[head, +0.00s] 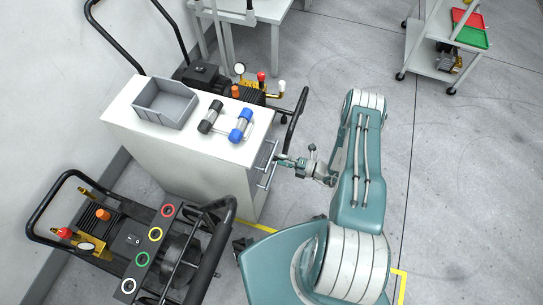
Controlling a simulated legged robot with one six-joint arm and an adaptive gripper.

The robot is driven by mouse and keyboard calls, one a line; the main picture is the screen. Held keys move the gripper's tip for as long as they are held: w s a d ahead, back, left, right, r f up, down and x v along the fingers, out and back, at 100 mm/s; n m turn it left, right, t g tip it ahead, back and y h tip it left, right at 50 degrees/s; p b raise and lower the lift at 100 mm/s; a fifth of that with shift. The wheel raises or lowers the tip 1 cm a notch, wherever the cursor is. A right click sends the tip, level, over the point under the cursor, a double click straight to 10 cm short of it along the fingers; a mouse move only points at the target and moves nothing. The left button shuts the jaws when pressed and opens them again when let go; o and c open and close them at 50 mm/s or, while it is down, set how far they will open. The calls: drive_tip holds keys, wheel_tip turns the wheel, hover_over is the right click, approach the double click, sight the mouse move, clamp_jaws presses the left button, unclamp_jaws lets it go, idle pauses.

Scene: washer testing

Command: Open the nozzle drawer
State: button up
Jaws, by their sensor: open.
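A white cabinet (185,150) stands left of my arm. Its drawer fronts with metal bar handles (267,165) face right, toward my gripper. I cannot tell from this angle which drawer is the nozzle drawer, and the drawers look closed. My gripper (281,160) is at the upper handle, with its tips close to or around the bar. It is open. Whether the fingers touch the handle is too small to tell.
On the cabinet top are a grey bin (165,103), a black-ended cylinder (211,116) and a blue-ended one (241,125). Pressure washers stand in front (130,240) and behind (235,80). A trolley (440,60) is at far right. Floor on the right is clear.

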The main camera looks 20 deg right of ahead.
sight(271, 156)
drive_tip(key=shift+x, duration=2.1)
clamp_jaws()
